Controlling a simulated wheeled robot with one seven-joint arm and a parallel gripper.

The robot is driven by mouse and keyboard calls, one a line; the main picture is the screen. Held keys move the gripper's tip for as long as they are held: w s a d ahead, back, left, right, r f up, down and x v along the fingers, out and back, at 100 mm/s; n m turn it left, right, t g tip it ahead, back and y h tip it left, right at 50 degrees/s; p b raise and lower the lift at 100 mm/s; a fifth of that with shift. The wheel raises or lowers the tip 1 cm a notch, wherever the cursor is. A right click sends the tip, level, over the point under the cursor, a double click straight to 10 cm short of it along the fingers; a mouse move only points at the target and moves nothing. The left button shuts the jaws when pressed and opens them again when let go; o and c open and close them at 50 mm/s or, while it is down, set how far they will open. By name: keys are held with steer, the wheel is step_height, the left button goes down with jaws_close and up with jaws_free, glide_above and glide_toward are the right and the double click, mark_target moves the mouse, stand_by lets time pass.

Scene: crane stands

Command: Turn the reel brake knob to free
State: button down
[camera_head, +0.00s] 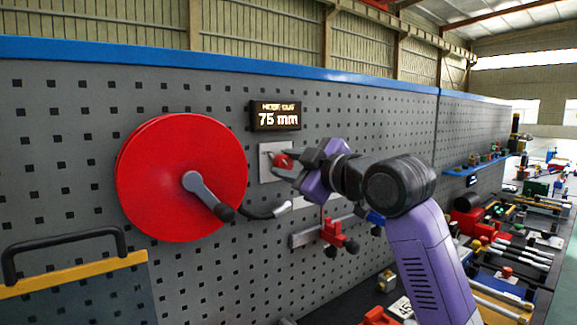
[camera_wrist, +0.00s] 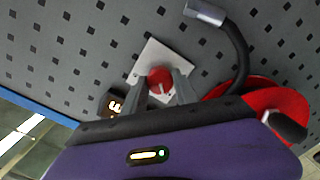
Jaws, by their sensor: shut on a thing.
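The reel brake knob (camera_head: 283,161) is a small red knob on a light square plate (camera_head: 266,172) fixed to the grey pegboard. My gripper (camera_head: 279,164) is at the plate, its fingers closed on the knob. In the wrist view the red knob (camera_wrist: 160,80) sits between the two grey fingertips (camera_wrist: 162,88) in front of the white plate (camera_wrist: 154,58). A pale mark shows on the knob's face; the plate's labels cannot be read. The large red reel (camera_head: 160,185) with a grey crank handle (camera_head: 205,193) is on the board to the left.
A display (camera_head: 276,115) above the plate reads 75 mm. A black hose (camera_head: 265,213) with a metal end runs from the reel below the knob. A rail with a red clamp (camera_head: 333,234) is lower right. A cluttered bench (camera_head: 510,245) lies at the right.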

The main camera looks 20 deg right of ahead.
stand_by(0.3)
steer(key=c, duration=1)
jaws_free()
steer(key=shift+o, duration=0.2)
steer(key=v, duration=0.7)
steer(key=shift+s+b, duration=0.4)
steer(key=shift+b, duration=0.05)
